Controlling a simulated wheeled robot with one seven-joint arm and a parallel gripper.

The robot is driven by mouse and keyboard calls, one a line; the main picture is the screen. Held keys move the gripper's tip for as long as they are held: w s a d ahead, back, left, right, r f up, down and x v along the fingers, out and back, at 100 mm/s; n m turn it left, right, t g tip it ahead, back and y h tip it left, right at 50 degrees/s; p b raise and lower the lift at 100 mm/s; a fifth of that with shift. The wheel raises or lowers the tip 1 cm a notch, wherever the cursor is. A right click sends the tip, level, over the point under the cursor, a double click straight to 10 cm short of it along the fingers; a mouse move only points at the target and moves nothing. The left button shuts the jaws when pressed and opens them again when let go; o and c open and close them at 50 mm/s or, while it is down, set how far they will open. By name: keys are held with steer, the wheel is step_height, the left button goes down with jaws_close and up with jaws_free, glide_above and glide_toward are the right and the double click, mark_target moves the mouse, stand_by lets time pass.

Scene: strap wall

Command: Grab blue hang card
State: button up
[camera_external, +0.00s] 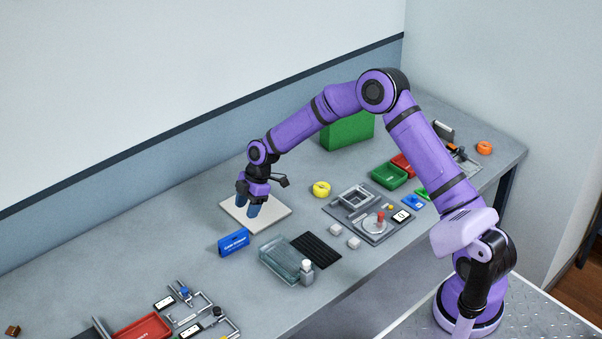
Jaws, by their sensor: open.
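A blue piece with white lettering (234,242) rests on the bench in front of the pale square board. A small flat blue card (412,202) lies farther right, beside the grey fixture plate. I cannot tell for certain which of the two is the hang card. My gripper (247,209) points down over the pale square board (272,222), with its dark blue fingers apart. I see nothing between them. It is behind and slightly right of the lettered blue piece and apart from it. The small blue card is far to its right.
A clear tray (280,262), a bottle (306,272) and a black ribbed mat (318,249) lie right of the lettered piece. The left-middle bench is clear.

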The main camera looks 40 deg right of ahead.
mark_target(240, 230)
steer(key=x, duration=0.6)
steer(key=shift+a+x, duration=0.1)
steer(key=shift+x, duration=1.25)
steer(key=shift+a+x, duration=0.15)
steer(key=shift+x, duration=1.15)
steer(key=shift+s+r, duration=0.1)
steer(key=shift+s, duration=0.1)
jaws_close()
